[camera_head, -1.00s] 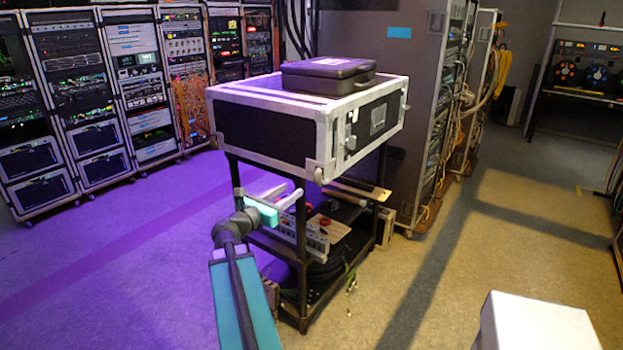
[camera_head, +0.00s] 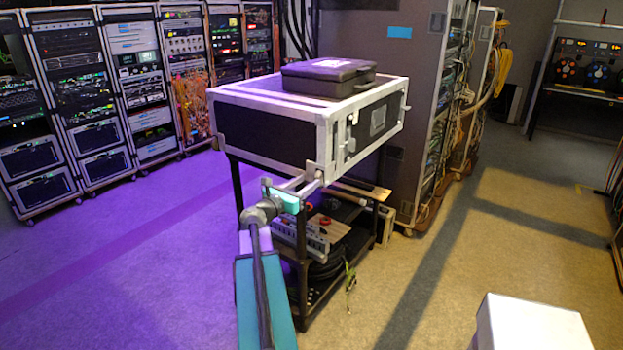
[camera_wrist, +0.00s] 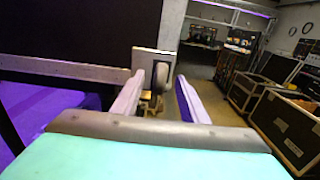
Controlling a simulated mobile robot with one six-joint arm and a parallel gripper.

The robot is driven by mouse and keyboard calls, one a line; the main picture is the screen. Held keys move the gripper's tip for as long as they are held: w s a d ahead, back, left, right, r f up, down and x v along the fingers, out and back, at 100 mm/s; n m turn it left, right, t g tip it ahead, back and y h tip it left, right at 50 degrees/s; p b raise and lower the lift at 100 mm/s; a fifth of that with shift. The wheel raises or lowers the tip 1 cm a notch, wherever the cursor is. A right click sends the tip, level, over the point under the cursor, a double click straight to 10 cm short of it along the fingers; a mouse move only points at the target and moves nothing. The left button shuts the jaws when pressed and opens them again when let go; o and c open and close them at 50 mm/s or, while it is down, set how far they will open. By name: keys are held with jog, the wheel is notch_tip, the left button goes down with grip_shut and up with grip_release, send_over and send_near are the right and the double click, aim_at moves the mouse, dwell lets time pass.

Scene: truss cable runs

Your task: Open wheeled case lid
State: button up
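A black case with silver metal edges (camera_head: 265,133) rests level on top of a dark cart. A small round, wheel-like part (camera_wrist: 162,73) and a metal corner plate (camera_wrist: 145,62) are at its lower near corner. My gripper (camera_head: 302,182) is just below that corner, with its fingers pointing at it. In the wrist view my gripper (camera_wrist: 158,98) is open, its two pale fingers apart with the round part beyond and between their tips. I cannot tell whether the left finger touches the plate. A latch plate (camera_head: 377,119) is on the case's right face.
A smaller dark case (camera_head: 328,77) lies shut on top of the black case. The cart's lower shelf (camera_head: 322,288) holds coiled cable. Equipment racks (camera_head: 65,110) line the left, and a tall grey cabinet (camera_head: 405,70) stands behind.

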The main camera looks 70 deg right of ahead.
aim_at(316, 176)
jog(key=shift+p+x, duration=0.55)
jog(key=shift+x, duration=1.7)
jog(key=shift+a, duration=0.1)
jog(key=shift+c, duration=0.5)
